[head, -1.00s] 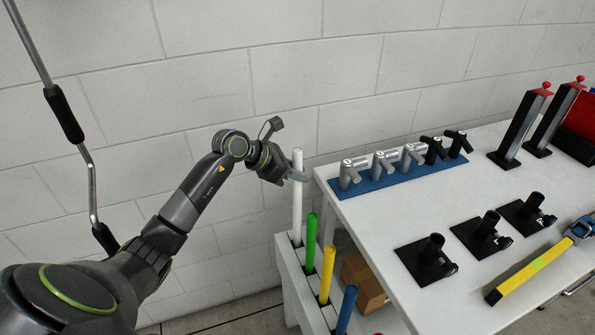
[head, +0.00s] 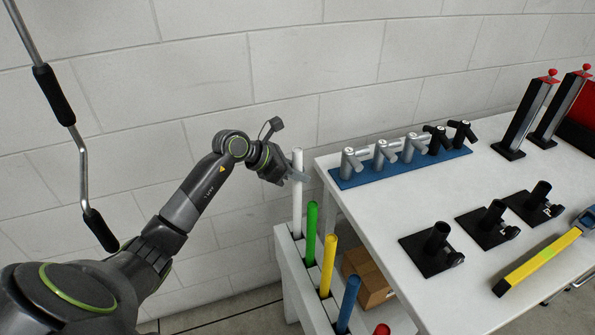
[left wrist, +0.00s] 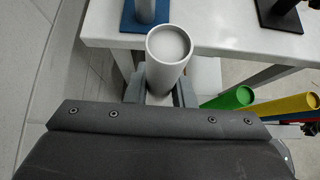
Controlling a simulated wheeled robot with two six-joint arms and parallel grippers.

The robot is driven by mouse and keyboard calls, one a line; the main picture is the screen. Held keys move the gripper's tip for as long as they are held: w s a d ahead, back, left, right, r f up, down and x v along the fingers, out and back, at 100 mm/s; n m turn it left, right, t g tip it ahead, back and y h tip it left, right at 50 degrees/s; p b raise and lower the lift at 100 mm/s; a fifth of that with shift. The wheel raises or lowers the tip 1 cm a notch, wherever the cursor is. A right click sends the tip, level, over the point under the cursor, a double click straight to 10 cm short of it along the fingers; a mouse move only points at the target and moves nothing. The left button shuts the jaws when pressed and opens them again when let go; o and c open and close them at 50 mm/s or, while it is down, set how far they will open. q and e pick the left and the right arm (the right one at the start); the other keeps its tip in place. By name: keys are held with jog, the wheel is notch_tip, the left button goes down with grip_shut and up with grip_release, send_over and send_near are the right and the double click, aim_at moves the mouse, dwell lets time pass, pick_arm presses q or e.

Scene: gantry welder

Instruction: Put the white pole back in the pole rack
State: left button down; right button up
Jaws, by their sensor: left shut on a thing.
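The white pole (head: 297,205) stands upright at the far end of the white pole rack (head: 287,262), with its lower end down in the rack's end slot. Whether it reaches the bottom cannot be seen. My left gripper (head: 297,174) is shut on the white pole near its top. In the left wrist view the pole's round top (left wrist: 169,47) rises between the fingers (left wrist: 160,92). My right gripper is not in view.
Green (head: 311,232), yellow (head: 327,266) and blue (head: 348,303) poles stand in the same rack, with a red pole top (head: 382,330) nearest. A white table (head: 390,205) with clamps is close on the right. The block wall (head: 200,90) is behind.

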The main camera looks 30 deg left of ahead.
aim_at(297, 195)
pick_arm(q)
jog(key=shift+f+b, duration=2.8)
jog(key=shift+f, duration=0.5)
jog(key=shift+f+b, duration=0.9)
jog(key=shift+f, duration=0.1)
jog(key=c, duration=1.2)
grip_release()
jog(key=shift+r, duration=0.1)
jog(key=shift+o, duration=0.2)
